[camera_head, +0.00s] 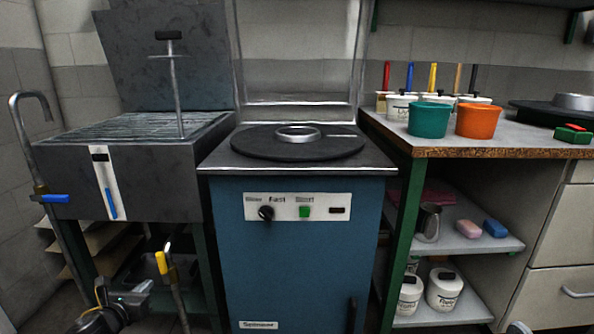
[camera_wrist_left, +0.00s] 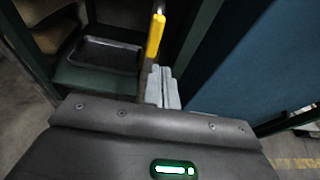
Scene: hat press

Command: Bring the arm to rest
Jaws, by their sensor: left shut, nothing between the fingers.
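My left gripper (camera_head: 144,287) is low at the bottom left of the head view, in front of the sink unit and left of the blue press. In the left wrist view its grey fingers (camera_wrist_left: 162,88) are together with nothing between them. A yellow-handled tap (camera_head: 162,262) stands just right of the gripper in the head view. The yellow handle (camera_wrist_left: 156,35) appears beyond the fingertips in the wrist view. I cannot tell how far apart they are. My right gripper is not clearly in view.
The blue press (camera_head: 300,255) stands in the middle with a black round plate (camera_head: 335,148) on top. A grey sink unit (camera_head: 160,190) is at left. At right, a workbench (camera_head: 470,147) holds a green bucket (camera_head: 430,119) and an orange bucket (camera_head: 478,121).

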